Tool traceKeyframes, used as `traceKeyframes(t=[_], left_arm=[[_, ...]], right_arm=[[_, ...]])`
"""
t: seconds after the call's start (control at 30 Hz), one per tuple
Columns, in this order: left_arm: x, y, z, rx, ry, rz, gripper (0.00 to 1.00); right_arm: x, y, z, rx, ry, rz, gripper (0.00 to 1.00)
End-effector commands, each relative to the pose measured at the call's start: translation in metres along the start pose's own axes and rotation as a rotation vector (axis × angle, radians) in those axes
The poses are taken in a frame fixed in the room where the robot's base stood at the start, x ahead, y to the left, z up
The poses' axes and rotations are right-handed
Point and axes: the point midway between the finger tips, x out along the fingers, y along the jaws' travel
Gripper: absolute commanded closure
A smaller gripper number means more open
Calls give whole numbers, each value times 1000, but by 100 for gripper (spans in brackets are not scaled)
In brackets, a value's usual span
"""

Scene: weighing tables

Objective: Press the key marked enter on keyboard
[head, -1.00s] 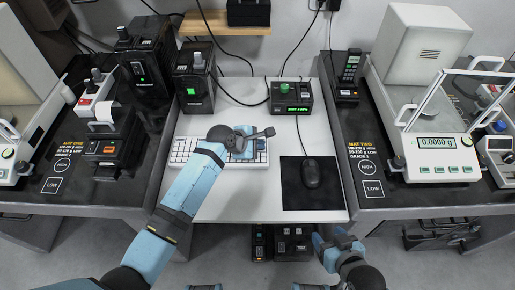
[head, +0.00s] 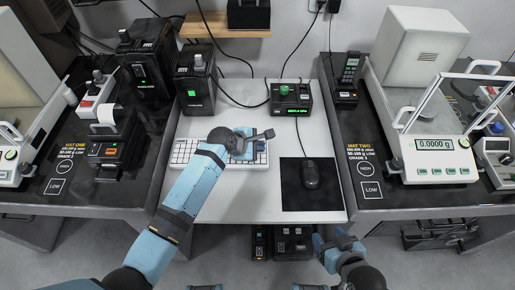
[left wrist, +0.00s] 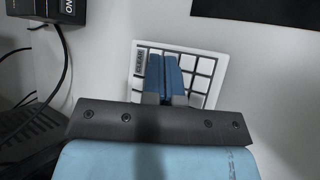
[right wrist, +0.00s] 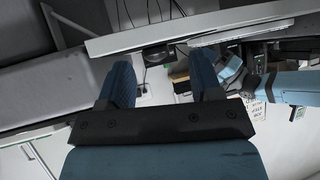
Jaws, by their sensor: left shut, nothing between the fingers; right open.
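A white keyboard (head: 186,154) lies on the white middle table, partly covered by my left arm and gripper. My left gripper (head: 247,150) is over the keyboard's right part, pointing down. In the left wrist view its shut, empty blue fingers (left wrist: 164,78) are over the white keys of the keyboard's end (left wrist: 205,68), near a grey key marked CLEAR. I cannot tell if the fingertips touch a key. The enter key cannot be made out. My right gripper (head: 333,240) is low in front of the table; its fingers (right wrist: 165,85) are open and empty.
Behind stands a black box with a green knob (head: 291,98). Balances stand on side tables at left and right. The white tabletop (head: 235,205) in front of the keyboard is clear.

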Motion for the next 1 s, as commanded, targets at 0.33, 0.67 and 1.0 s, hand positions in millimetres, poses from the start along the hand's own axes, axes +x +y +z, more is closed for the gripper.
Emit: traceKeyframes(t=[0.33,0.67,1.0], left_arm=[[-6,5,4,-1,0,0,100],[-6,5,4,-1,0,0,100],[-30,22,22,0,0,1,100]], right_arm=[[-7,-2,-16,5,8,0,41],[-7,-1,-15,-6,13,1,41],[-26,3,-23,-56,22,10,41]])
